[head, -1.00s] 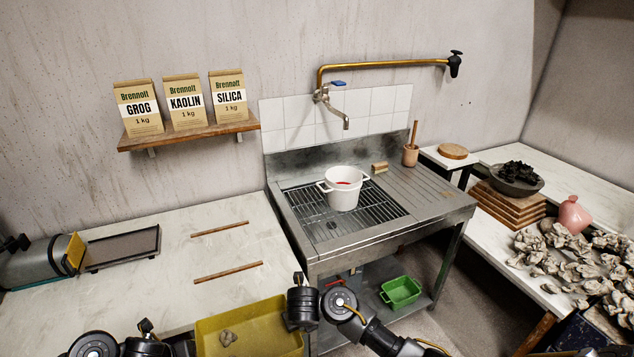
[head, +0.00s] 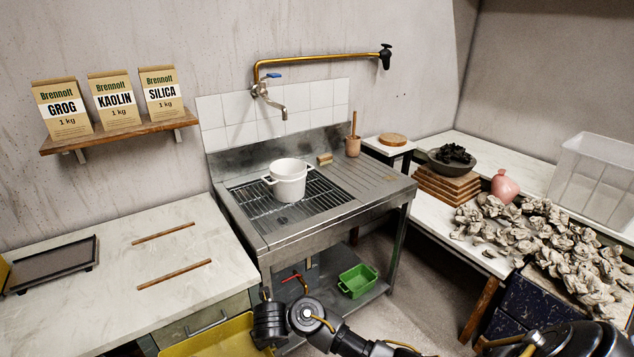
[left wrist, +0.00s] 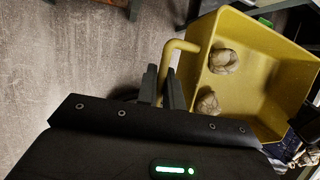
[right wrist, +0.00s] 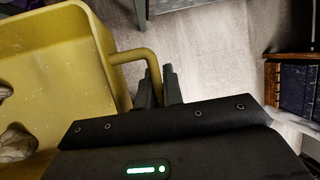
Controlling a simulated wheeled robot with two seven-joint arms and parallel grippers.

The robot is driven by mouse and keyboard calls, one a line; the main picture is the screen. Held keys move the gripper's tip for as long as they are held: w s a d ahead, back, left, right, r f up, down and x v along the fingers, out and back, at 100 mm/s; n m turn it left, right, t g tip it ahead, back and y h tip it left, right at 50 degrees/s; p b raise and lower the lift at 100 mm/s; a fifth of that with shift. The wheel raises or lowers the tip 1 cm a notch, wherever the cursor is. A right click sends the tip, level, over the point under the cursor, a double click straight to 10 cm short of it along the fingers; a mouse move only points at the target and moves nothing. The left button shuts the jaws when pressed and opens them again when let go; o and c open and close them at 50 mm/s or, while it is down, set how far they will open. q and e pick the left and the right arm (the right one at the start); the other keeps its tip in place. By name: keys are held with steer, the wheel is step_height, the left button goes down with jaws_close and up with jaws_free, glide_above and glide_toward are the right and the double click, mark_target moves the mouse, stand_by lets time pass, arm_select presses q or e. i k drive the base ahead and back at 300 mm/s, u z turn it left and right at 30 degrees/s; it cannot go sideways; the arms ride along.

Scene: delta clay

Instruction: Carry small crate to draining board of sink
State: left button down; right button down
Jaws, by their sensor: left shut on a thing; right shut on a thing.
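The small crate is a yellow, open-topped tub (head: 222,338) at the bottom edge of the head view, partly cut off. My left gripper (left wrist: 163,88) is shut on one bar handle of the crate (left wrist: 262,45). My right gripper (right wrist: 158,88) is shut on the handle at the other end of the crate (right wrist: 75,45). Grey-brown lumps (left wrist: 223,61) lie inside it. The ridged draining board (head: 368,182) is on the sink's right side and mostly clear.
A white pot (head: 289,182) stands on the basin grid. A pale worktop (head: 205,255) adjoins at left. A table with clay scraps (head: 540,235) is at right. A green tub (head: 357,281) sits below.

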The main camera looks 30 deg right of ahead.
mark_target(362, 173)
steer(key=z, duration=0.45)
steer(key=k, duration=1.1)
steer(key=z, duration=1.6)
steer(key=i, duration=1)
steer(key=z, duration=0.45)
steer(key=i, duration=1.1)
steer(key=u, duration=1)
steer(key=i, duration=0.65)
steer(key=u, duration=0.7)
